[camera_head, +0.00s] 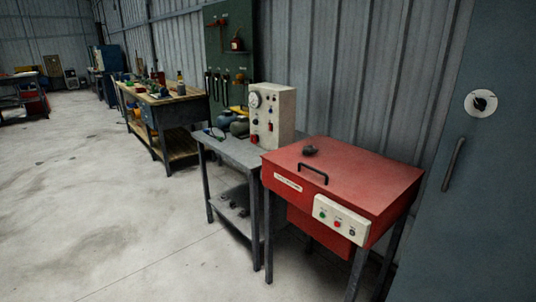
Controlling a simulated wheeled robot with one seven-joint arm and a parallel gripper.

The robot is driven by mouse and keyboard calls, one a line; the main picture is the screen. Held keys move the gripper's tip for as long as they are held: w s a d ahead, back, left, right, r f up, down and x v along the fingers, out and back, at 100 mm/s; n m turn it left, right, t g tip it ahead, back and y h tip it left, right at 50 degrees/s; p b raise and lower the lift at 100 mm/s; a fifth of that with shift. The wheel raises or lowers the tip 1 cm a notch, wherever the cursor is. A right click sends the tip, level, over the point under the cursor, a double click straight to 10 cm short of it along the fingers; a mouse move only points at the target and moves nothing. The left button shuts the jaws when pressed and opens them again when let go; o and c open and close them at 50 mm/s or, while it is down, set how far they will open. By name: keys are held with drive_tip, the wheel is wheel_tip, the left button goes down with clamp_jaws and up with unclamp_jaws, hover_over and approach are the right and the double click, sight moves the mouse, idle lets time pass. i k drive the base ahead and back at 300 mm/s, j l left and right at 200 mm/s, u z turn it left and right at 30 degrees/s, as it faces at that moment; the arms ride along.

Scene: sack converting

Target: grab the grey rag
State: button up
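A small dark grey lump (310,151) lies on top of the red machine's lid (365,180), behind its black handle. It could be the grey rag, but it is too small to be sure. Rounded grey-blue items (239,128) sit on the grey metal table (231,149), left of the control box; I cannot tell whether one of them is cloth. My gripper is not in view.
A cream control box (272,115) stands at the table's back right. The red machine has a button panel (341,219). A grey cabinet (480,190) stands at the right. A cluttered workbench (163,98) is farther back. The concrete floor (90,200) at left is clear.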

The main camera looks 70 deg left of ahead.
sight(308, 149)
drive_tip(key=k+u, duration=0.2)
drive_tip(key=u, duration=2)
drive_tip(key=i+l+u, duration=0.2)
drive_tip(key=i+l, duration=0.3)
drive_tip(key=i, duration=0.25)
drive_tip(key=i+l+u, duration=0.15)
drive_tip(key=i+l, duration=0.45)
drive_tip(key=i, duration=0.1)
